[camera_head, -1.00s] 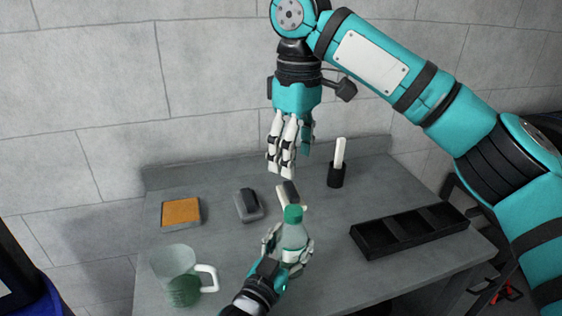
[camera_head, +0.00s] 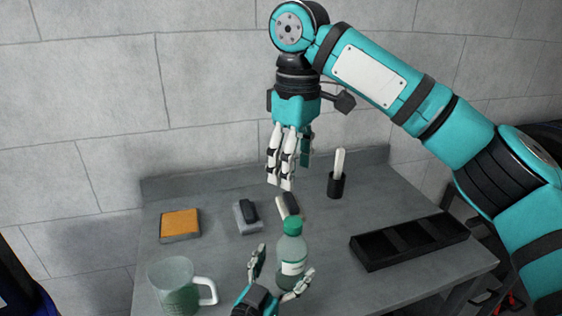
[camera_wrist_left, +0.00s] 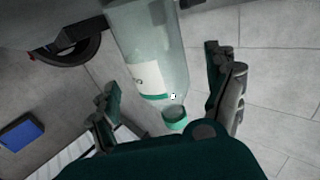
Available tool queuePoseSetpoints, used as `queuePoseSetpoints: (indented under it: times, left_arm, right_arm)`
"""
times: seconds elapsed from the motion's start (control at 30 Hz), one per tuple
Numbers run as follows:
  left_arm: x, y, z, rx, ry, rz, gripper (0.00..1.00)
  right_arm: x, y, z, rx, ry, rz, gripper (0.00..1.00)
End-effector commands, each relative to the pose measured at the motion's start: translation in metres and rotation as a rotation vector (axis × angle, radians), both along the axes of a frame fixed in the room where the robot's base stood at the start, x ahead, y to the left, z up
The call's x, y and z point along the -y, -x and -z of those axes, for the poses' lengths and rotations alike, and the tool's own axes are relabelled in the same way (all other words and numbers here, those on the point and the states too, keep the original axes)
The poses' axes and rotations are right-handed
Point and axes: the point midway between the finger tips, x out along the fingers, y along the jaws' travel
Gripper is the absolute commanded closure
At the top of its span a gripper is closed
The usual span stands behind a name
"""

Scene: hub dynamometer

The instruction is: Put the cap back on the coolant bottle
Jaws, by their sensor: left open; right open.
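The clear coolant bottle (camera_head: 293,249), with a white label, stands upright on the grey bench near its front middle. The green cap (camera_head: 292,226) sits on top of its neck. In the left wrist view the bottle (camera_wrist_left: 150,50) and the cap (camera_wrist_left: 175,118) show between the spread fingers. My left gripper (camera_head: 280,272) is open, just in front of the bottle, with its fingers apart from it on either side. My right gripper (camera_head: 281,182) is open and empty, pointing down above the bench behind the bottle.
A clear jug (camera_head: 175,287) with green liquid stands front left. An orange sponge pad (camera_head: 180,223), a grey-black block (camera_head: 247,215) and a dark-and-white piece (camera_head: 288,205) lie behind. A white stick stands in a black holder (camera_head: 336,186). A black compartment tray (camera_head: 410,241) lies right.

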Motion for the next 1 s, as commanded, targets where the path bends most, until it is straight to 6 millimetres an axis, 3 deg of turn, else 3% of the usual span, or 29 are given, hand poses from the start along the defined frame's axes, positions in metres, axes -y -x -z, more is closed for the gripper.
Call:
queuePoseSetpoints:
  times: [0.2, 0.4, 1.0]
  left_arm:
    - [-0.022, 0.044, 0.000, -0.002, -0.001, 0.001, 0.13]
    - [-0.035, 0.069, -0.001, -0.001, 0.000, 0.002, 0.13]
    - [-0.038, 0.076, -0.002, 0.001, 0.000, 0.002, 0.13]
  right_arm:
    - [0.000, 0.000, 0.000, 0.000, 0.000, 0.000, 0.40]
    - [0.000, 0.000, 0.000, 0.000, 0.000, 0.000, 0.40]
    - [0.000, 0.000, 0.000, 0.000, 0.000, 0.000, 0.40]
